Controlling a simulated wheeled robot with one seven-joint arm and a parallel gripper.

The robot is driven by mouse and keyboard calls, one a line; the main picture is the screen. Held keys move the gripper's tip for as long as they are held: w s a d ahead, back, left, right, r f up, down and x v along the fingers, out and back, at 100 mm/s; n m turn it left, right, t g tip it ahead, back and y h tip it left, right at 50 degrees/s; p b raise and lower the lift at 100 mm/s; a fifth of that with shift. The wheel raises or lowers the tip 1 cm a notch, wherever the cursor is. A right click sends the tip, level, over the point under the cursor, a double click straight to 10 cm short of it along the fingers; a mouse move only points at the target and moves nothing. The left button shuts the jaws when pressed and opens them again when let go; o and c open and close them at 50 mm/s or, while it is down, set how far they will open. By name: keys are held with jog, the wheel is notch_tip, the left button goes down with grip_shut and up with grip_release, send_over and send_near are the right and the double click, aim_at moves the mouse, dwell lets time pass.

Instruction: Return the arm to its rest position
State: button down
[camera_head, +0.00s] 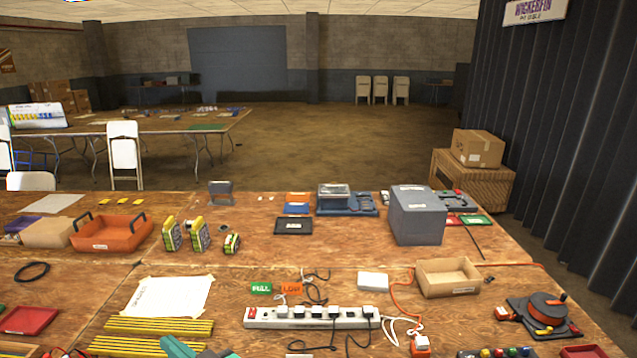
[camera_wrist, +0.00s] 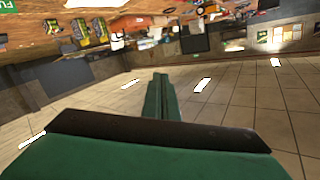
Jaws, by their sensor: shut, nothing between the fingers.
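My gripper (camera_wrist: 160,76) shows in the wrist view as green fingers pressed together, with nothing between them. A dark edge runs across its green body below. The wrist picture is upside down, with the cluttered bench along its top and tiles with bright panels in the middle. The fingers point toward the wall and stand clear of the things in view. In the head view only a green piece, which looks like part of my gripper, shows at the bottom edge; the rest of the arm is out of frame.
The wooden bench (camera_head: 240,277) holds a white power strip (camera_head: 312,318), yellow rulers (camera_head: 150,327), an orange tray (camera_head: 112,233), a grey box (camera_head: 417,215), a cardboard tray (camera_head: 448,278) and a cable reel (camera_head: 540,312). Open floor (camera_head: 340,150) lies beyond it.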

jog(key=s+d+f+m+t+h, duration=0.7)
jog(key=s+d+f+m+h, duration=0.4)
jog(key=s+d+f, duration=0.45)
jog(key=s+d+f+n+h, duration=0.1)
jog(key=s+d+n, duration=0.1)
jog(key=s+d, duration=0.5)
jog(key=s+d+f+n+g+h, duration=0.1)
jog(key=s+d+n, duration=0.1)
jog(key=s+d, duration=0.5)
jog(key=s, duration=0.5)
jog(key=shift+d+f+h, duration=0.2)
jog(key=shift+f+h, duration=0.2)
